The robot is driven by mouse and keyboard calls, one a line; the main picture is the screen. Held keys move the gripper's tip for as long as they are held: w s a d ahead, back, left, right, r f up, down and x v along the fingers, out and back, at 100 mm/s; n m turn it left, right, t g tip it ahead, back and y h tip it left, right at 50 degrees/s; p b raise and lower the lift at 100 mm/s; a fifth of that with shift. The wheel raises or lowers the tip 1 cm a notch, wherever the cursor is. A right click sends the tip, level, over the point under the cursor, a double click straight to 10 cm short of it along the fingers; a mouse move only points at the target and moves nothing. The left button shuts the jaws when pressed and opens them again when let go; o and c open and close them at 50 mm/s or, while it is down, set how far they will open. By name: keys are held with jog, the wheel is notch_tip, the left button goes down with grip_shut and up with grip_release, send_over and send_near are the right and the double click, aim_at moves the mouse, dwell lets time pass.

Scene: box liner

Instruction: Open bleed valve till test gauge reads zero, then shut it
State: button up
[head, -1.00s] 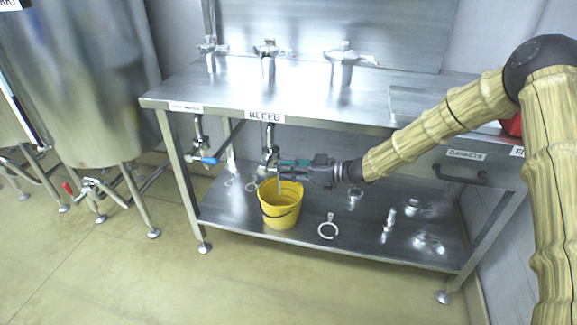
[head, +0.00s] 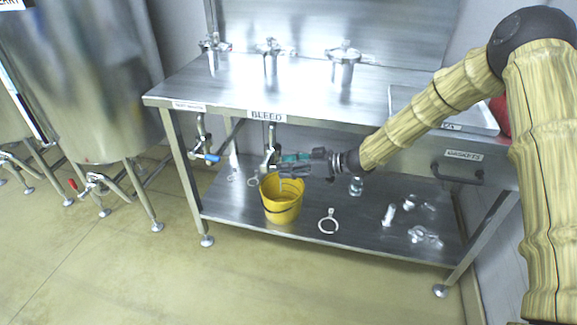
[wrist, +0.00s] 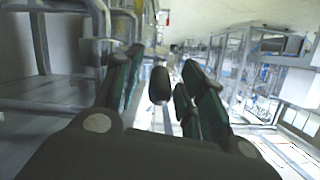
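The bleed valve (head: 268,158) hangs under the table edge below the BLEED label (head: 266,116). My gripper (head: 284,164) is at this valve, coming in from the right, and partly hides it. In the wrist view, my gripper's two green-padded fingers (wrist: 160,92) stand apart. A dark rounded handle end (wrist: 160,84) lies between them, with a gap visible on both sides. How far the valve is turned cannot be told. A yellow bucket (head: 281,203) stands on the lower shelf below the valve. I cannot make out a test gauge or its reading.
A blue-handled valve (head: 207,157) hangs to the left under the table (head: 300,85). Three metal fittings stand on top, including one at the right (head: 343,66). A clamp ring (head: 328,222) and loose parts lie on the lower shelf (head: 350,240). Floor in front is clear.

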jog(key=shift+d+r, duration=0.1)
jog(key=v, duration=1.2)
